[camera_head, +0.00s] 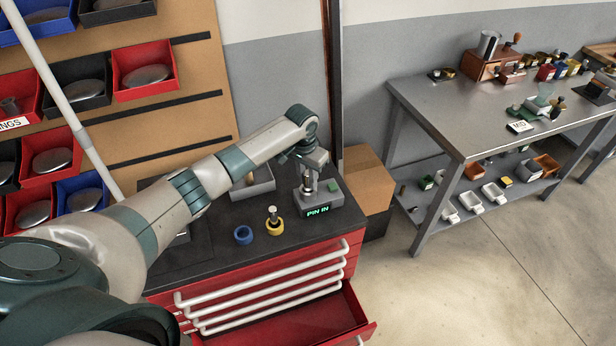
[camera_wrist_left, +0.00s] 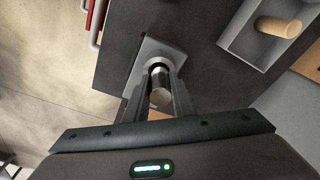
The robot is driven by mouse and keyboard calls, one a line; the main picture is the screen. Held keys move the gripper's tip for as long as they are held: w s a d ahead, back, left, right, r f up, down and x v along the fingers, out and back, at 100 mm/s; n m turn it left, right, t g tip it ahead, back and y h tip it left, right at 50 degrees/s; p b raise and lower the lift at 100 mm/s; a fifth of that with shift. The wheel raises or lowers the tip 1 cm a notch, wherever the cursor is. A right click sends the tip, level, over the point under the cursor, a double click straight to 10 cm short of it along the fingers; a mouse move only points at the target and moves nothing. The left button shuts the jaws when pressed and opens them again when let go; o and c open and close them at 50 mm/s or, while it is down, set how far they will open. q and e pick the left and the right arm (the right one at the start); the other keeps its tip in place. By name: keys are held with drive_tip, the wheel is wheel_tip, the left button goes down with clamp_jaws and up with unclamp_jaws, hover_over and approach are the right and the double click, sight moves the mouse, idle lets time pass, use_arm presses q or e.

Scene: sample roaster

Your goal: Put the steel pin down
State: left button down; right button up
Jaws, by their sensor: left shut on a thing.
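The steel pin (camera_wrist_left: 160,92) is between the two fingers of my left gripper (camera_wrist_left: 161,88), which are shut on it. In the head view my left gripper (camera_head: 309,170) is above a small grey device (camera_head: 318,203) on the dark cabinet top. The device's green display reads "PIN IN". The pin's lower end meets the device; how deep it sits cannot be told. The device's grey body also shows beyond the fingers in the wrist view (camera_wrist_left: 148,62). My right gripper is not in view.
A blue ring (camera_head: 243,235) and a yellow ring (camera_head: 274,226) with an upright metal-topped piece lie left of the device. A grey tray (camera_wrist_left: 243,38) holding a wooden peg (camera_wrist_left: 278,27) stands behind. A red drawer (camera_head: 330,322) is open below. A cardboard box (camera_head: 362,180) stands right.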

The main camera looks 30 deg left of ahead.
use_arm(q)
drive_tip(key=shift+f, duration=0.15)
drive_tip(key=c, duration=1.5)
unclamp_jaws()
drive_tip(key=r, duration=0.4)
drive_tip(key=s+r+b, duration=0.1)
drive_tip(key=r, duration=0.3)
drive_tip(key=r+b, duration=0.1)
drive_tip(key=r, duration=0.3)
drive_tip(key=shift+s+r, duration=0.1)
drive_tip(key=shift+s, duration=0.1)
clamp_jaws()
